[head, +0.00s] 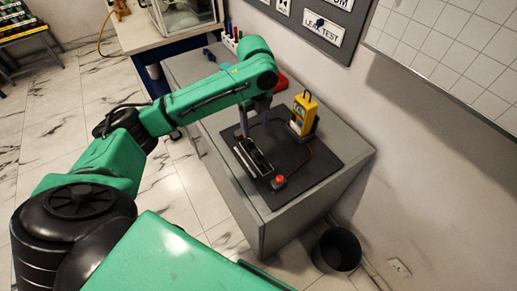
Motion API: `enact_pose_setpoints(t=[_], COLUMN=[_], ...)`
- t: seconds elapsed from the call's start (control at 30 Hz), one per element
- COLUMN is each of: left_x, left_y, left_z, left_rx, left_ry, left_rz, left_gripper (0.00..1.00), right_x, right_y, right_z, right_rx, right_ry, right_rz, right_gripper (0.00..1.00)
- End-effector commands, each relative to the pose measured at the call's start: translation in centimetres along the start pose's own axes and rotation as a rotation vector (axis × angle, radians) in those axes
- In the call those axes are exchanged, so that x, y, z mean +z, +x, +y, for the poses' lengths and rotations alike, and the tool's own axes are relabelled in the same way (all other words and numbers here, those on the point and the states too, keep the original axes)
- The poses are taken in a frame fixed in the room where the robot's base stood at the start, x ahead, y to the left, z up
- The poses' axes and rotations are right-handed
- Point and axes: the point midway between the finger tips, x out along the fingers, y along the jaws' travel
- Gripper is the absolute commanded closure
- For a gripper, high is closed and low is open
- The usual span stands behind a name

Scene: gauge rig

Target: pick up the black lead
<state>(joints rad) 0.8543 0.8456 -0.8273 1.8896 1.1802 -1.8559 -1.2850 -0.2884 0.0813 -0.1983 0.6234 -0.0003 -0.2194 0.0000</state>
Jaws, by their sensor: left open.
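My left gripper (255,127) is open and points down over the dark mat (325,157) on the grey cabinet. Its two fingers are apart, with nothing seen between them. Just below and in front of it is a narrow dark holder (254,158) with light edges and black parts in it. I cannot clearly tell the black lead from these dark parts. A yellow meter (303,114) stands upright to the right of the gripper. A red lead (309,159) curves over the mat from the meter toward a red-topped block (278,182). My right gripper is not in view.
The grey cabinet (300,207) stands by the wall, with a black bin (337,250) on the floor at its right. The mat's front right is clear.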

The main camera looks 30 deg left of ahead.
Motion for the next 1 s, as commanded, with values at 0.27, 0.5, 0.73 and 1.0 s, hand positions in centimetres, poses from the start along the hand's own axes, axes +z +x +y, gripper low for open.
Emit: enact_pose_setpoints(t=[0.27,0.5,0.73,1.0], left_x=[-0.1,-0.1,-0.1,-0.1], left_y=[6.0,10.0,11.7,11.6], left_z=[-0.1,0.0,0.0,-0.1], left_rx=[-0.001,-0.001,-0.004,-0.004], left_ry=[-0.001,-0.002,-0.001,-0.001], left_rz=[0.000,0.001,-0.002,-0.002], left_gripper=[0.31,0.31,0.31,1.00], right_x=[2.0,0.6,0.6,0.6], right_y=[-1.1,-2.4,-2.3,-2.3], right_z=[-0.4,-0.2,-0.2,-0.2], right_rx=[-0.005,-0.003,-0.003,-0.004], right_ry=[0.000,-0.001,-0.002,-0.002], right_rz=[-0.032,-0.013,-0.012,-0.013], right_gripper=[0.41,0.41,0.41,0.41])
